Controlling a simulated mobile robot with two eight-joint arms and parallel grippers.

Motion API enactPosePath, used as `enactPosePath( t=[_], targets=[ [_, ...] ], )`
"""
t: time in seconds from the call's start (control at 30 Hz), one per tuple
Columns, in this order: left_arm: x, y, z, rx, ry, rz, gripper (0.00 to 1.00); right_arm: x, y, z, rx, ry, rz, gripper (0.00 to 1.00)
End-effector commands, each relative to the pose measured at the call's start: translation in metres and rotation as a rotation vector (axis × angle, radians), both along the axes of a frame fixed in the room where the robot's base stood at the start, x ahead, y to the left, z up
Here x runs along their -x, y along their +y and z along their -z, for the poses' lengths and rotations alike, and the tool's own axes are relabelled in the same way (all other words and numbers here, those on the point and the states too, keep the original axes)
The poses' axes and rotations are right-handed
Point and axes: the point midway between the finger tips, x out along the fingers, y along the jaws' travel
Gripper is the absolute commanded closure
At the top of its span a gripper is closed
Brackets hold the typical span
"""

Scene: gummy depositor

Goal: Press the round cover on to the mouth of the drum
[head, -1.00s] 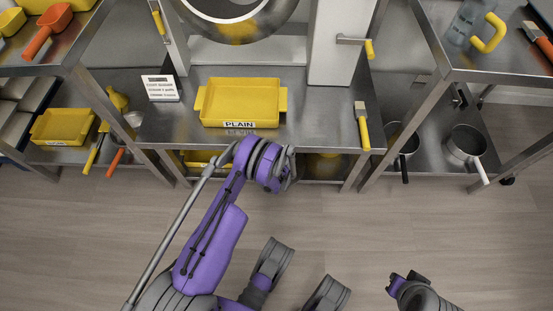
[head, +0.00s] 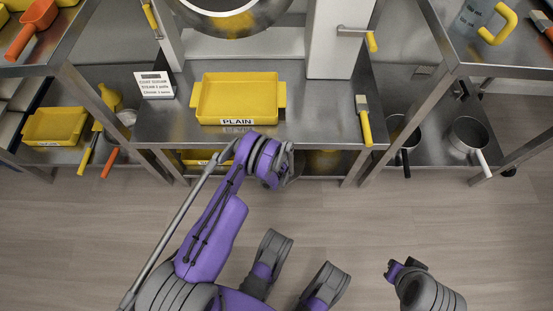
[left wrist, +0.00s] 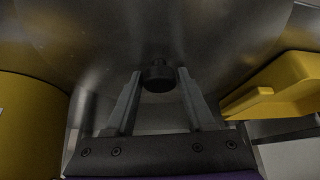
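The drum (head: 272,22) is at the top of the head view, a dark ring whose open mouth is cut off by the picture edge. In the left wrist view a large shiny grey round surface, apparently the cover (left wrist: 220,45), has a dark knob (left wrist: 158,77) at its middle. My left gripper (left wrist: 158,92) is open, its two fingers on either side of the knob with gaps showing. I cannot tell how deep the knob sits between them. In the head view my left wrist is at the table's front edge, and its fingers are hidden. My right gripper cannot be made out.
A yellow PLAIN tray (head: 238,98) and a yellow-handled brush (head: 363,120) lie on the steel table (head: 315,128). In the left wrist view a yellow rounded container (left wrist: 28,125) and a yellow tray (left wrist: 285,88) flank the gripper. Pans (head: 468,138) stand right.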

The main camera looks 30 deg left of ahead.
Motion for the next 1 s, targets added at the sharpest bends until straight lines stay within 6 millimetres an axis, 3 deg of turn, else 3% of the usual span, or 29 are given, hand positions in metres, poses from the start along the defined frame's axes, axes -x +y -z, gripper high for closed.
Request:
enactPosePath(
  t=[0.03,0.2,0.3,1.0],
  targets=[
    [0.0,0.0,-0.0001,0.0,0.0,0.0,0.56,0.0,0.0,0.0,0.0,0.0,0.0,1.0],
    [-0.0001,0.0001,-0.0002,0.0,0.0,0.0,0.87,0.0,0.0,0.0,0.0,0.0,0.0,1.0],
    [-0.0002,0.0001,-0.0002,0.0,0.0,0.0,1.0,0.0,0.0,0.0,0.0,0.0,0.0,1.0],
    [-0.0026,0.0026,-0.0079,0.0,-0.001,0.0,1.0,0.0002,0.0,-0.0014,0.0,0.0,0.0,1.0]
  ],
)
